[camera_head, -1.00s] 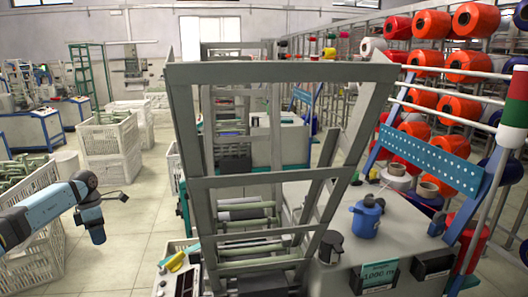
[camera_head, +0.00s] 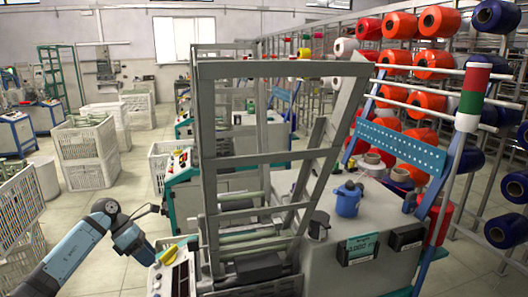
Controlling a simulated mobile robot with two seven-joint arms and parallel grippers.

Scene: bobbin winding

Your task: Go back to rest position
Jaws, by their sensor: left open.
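My left arm comes in from the lower left, in front of the floor and beside the bobbin winding machine (camera_head: 205,170). My left gripper (camera_head: 150,209) is small and dark at the arm's end. It is open, with nothing seen in it, just left of the machine's control panel. My right arm and right gripper do not show.
The machine's control box (camera_head: 175,275) stands close to my left arm. White crates (camera_head: 88,155) stand at the left; orange spools (camera_head: 438,23) hang on the right rack. Floor is clear between crates and machine.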

